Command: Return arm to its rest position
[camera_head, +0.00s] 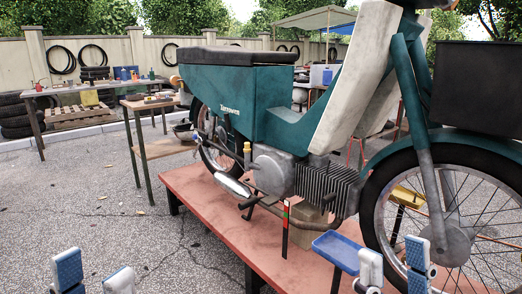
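My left gripper (94,276) shows at the bottom left edge, with a blue-padded fingertip and a white fingertip standing apart and nothing between them. My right gripper (394,266) shows at the bottom right, its fingertips also apart and empty, in front of the moped's front wheel. Only the fingertips are in view; both arms are hidden below the frame. A teal moped (240,95) stands on a low red platform (215,205), and the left gripper is left of that platform over the pavement.
A blue tray (337,250) sits just left of my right gripper. A small wooden table (160,148) and a longer workbench (85,86) stand behind at the left, near stacked tyres (15,115). Grey pavement (75,215) at the left is open.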

